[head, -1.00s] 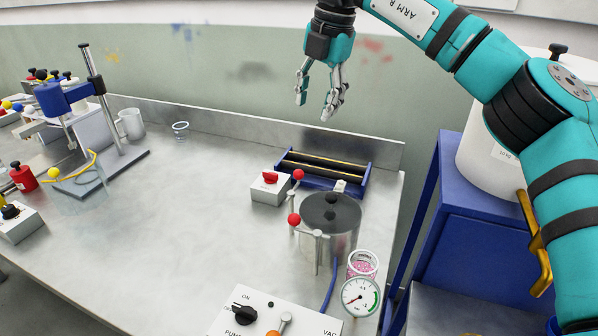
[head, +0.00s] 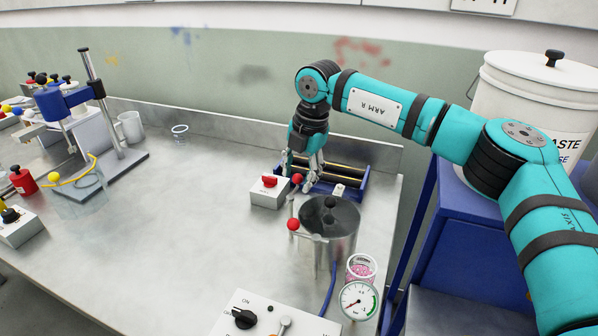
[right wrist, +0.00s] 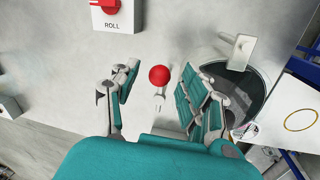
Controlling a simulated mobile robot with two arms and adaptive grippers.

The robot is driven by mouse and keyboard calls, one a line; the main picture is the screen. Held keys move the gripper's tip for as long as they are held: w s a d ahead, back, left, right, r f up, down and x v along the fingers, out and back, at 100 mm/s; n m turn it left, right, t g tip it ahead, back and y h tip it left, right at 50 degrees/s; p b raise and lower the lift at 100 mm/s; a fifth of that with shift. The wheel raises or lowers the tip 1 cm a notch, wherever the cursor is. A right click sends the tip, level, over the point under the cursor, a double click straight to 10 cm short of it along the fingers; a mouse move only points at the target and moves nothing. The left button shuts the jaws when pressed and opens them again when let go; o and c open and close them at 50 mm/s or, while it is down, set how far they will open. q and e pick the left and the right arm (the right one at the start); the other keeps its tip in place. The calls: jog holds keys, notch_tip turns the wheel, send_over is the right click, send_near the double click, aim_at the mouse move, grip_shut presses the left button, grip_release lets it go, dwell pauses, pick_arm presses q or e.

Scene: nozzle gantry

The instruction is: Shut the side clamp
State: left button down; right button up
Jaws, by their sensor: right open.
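I cannot tell from labels which lever is the side clamp. My right gripper (head: 303,183) points down, open, close by the rear ball. In the right wrist view, a red ball (right wrist: 158,75) on a pale lever shows between the spread fingers (right wrist: 154,84), with no clear contact. My left gripper is out of view.
A switch box marked ROLL (right wrist: 116,16) sits left of the gripper; it also shows in the head view (head: 268,196). A blue-framed roller unit (head: 350,180) is behind. A gauge (head: 359,301) and pink-filled jar (head: 361,268) stand in front. The bench's middle is clear.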

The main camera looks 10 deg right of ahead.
jog(key=shift+f, duration=0.1)
grip_shut()
dwell(0.3)
